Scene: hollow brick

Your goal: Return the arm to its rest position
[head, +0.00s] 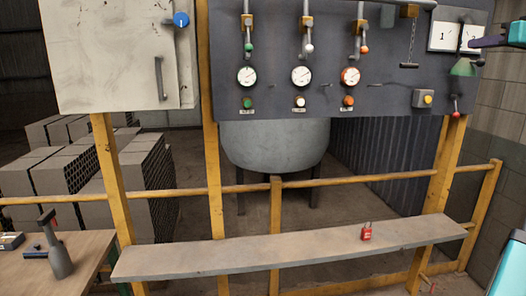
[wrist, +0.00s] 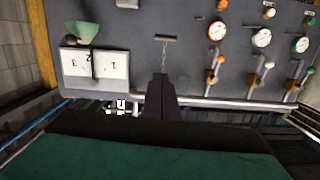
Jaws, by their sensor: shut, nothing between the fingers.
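My gripper (head: 476,43) shows at the right edge of the head view, in front of the number plate at the upper right of the grey panel. In the wrist view my gripper (wrist: 160,76) points at the panel, its dark fingers together and empty. The wrist picture is upside down. The fingers overlap the line of the chain of a pull handle (wrist: 165,38); I cannot tell the gap in depth. The number plate (wrist: 96,65) with a green-handled selector (wrist: 83,32) is left of the fingers.
The panel (head: 330,95) carries valves, gauges, a pull chain (head: 410,65) and a yellow button (head: 428,99). A red padlock (head: 367,232) stands on the shelf (head: 290,248). A workbench (head: 85,262) with tools is at lower left. Hollow bricks (head: 50,190) are stacked behind the yellow rails.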

